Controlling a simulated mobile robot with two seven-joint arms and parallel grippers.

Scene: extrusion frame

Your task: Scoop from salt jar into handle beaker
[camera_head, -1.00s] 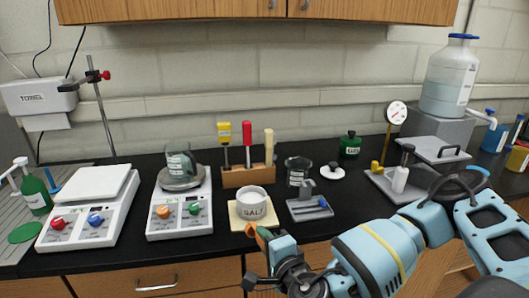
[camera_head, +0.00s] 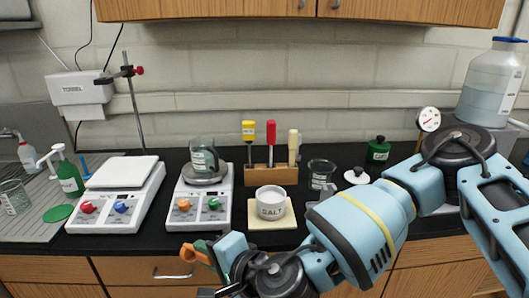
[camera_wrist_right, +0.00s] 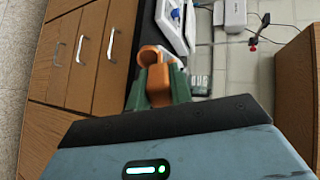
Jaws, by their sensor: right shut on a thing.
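The white salt jar (camera_head: 270,203), labelled SALT, stands on a pale yellow pad (camera_head: 275,224) on the black bench. A glass beaker (camera_head: 203,158), seemingly the one with a handle, stands on the plate of the right-hand white device. My right gripper (camera_head: 198,252) is in front of the bench edge, left of the jar and below that device. It is shut on an orange scoop (camera_head: 190,253). In the right wrist view the scoop (camera_wrist_right: 157,80) shows between the green fingers; I cannot tell whether it holds salt. My left gripper is not in view.
Another glass beaker (camera_head: 322,172) stands right of a wooden tool rack (camera_head: 265,176). A white balance (camera_head: 118,190) is at the left, near a green bottle (camera_head: 69,178). A green jar (camera_head: 378,150) stands behind my right arm. A metal stand (camera_head: 132,105) rises at the back.

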